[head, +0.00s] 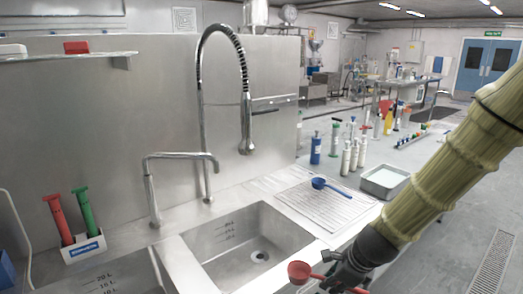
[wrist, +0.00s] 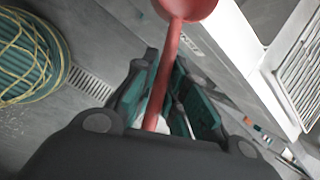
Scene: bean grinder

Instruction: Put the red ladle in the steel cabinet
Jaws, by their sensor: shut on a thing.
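The red ladle (wrist: 164,72) is held in my gripper (wrist: 165,90), with its handle between the two teal finger pads and its bowl out past the fingertips. In the head view the red ladle bowl (head: 299,272) shows at the bottom, near the front edge of the sink counter. My gripper (head: 338,277) is beside it at the lower right, shut on the handle. The steel cabinet cannot be made out for certain in either view.
A sink basin (head: 250,244) lies left of my gripper. A blue ladle (head: 330,187) rests on the ribbed drainboard (head: 325,207). A grey tray (head: 385,182) and several bottles stand behind. Tall curved (head: 246,120) and low (head: 180,157) taps rise over the sinks. Floor at right is open.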

